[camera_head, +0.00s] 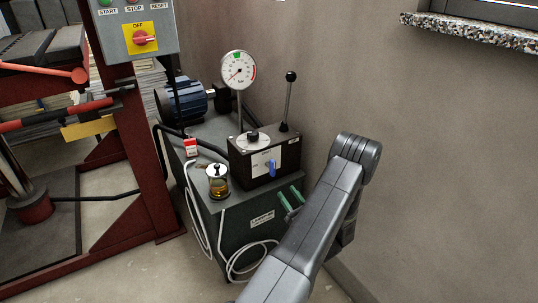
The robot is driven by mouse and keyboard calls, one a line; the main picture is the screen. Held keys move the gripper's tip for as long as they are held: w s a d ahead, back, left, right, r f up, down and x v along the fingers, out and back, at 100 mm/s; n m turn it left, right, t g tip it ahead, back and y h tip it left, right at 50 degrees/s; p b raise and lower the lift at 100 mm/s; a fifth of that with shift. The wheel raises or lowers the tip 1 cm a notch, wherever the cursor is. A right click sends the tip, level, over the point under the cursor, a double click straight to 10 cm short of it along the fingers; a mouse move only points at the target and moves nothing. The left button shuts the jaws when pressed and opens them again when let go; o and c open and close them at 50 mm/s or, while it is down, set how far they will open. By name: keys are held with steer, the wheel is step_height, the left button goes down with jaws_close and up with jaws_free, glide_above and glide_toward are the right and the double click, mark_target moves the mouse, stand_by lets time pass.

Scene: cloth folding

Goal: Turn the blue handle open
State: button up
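The blue handle (272,167) is a small lever on the front of a black valve box (290,155). It stands roughly upright, slightly tilted, against a pale label plate. My gripper (285,190) shows two green fingers side by side with a gap between them. It is below and slightly right of the blue handle, in front of the tank, apart from the handle in the picture. Nothing shows between the fingers. My grey arm hides the gripper's base and the tank's right side.
The valve box stands on a dark green tank (230,215) with a pressure gauge (238,71), a black-knobbed lever (289,100), a glass cup (217,182) and a blue motor (182,102). White hose (245,255) hangs in front. A red press frame (138,160) stands left; a wall is right.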

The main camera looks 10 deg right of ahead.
mark_target(274, 167)
steer(key=shift+m+t+h, duration=0.3)
steer(key=shift+h, duration=0.2)
steer(key=x, duration=0.9)
steer(key=d+x, duration=0.1)
steer(key=x, duration=0.3)
steer(key=shift+w+r, duration=0.1)
steer(key=shift+w, duration=0.4)
steer(key=shift+c, duration=0.2)
jaws_close()
